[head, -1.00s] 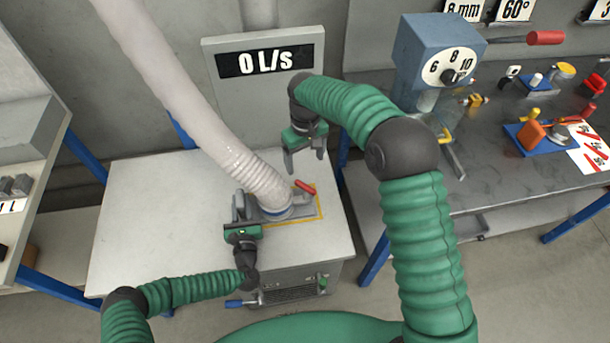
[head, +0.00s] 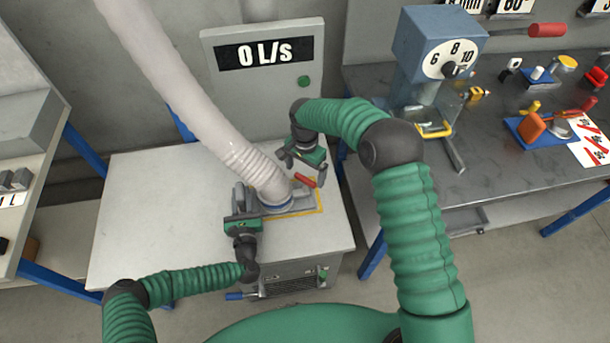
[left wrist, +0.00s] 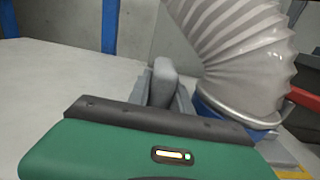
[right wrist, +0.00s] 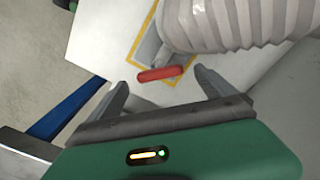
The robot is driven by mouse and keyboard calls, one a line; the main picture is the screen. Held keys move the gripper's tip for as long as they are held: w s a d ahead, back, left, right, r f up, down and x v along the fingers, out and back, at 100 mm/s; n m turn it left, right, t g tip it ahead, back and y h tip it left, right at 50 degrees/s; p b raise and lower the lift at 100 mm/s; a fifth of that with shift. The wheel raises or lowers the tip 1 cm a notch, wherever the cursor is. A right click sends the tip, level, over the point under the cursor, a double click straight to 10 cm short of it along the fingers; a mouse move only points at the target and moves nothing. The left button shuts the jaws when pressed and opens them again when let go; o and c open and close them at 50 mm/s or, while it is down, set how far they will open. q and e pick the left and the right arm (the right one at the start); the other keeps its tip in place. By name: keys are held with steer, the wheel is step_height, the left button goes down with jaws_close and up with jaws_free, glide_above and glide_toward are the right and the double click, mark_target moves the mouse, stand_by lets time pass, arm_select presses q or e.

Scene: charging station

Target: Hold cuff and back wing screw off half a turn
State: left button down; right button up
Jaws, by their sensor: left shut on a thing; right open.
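The cuff (head: 277,207) is a blue-edged collar at the foot of the pale ribbed hose (head: 232,150), on the light table. It also shows in the left wrist view (left wrist: 232,112). The wing screw (head: 305,180) has a red bar handle and sits at the cuff's right side; it shows in the right wrist view (right wrist: 160,74). My left gripper (head: 241,198) is shut at the cuff's left side, on a grey part of it; its fingertips are partly hidden. My right gripper (head: 303,172) is open, its fingers on either side of the red handle, apart from it.
A yellow outline (head: 320,199) marks the table (head: 150,200) around the cuff. A grey panel reading "0 L/s" (head: 265,54) with a green button stands behind. A dark bench (head: 490,150) with a blue dial machine (head: 437,50) is at the right.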

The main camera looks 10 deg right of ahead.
mark_target(305, 185)
steer(key=shift+f, duration=1.35)
steer(key=c, duration=1.4)
steer(key=shift+n, duration=0.4)
steer(key=n, duration=0.3)
steer(key=shift+n, duration=0.4)
steer(key=n, duration=1.4)
steer(key=shift+r, duration=0.1)
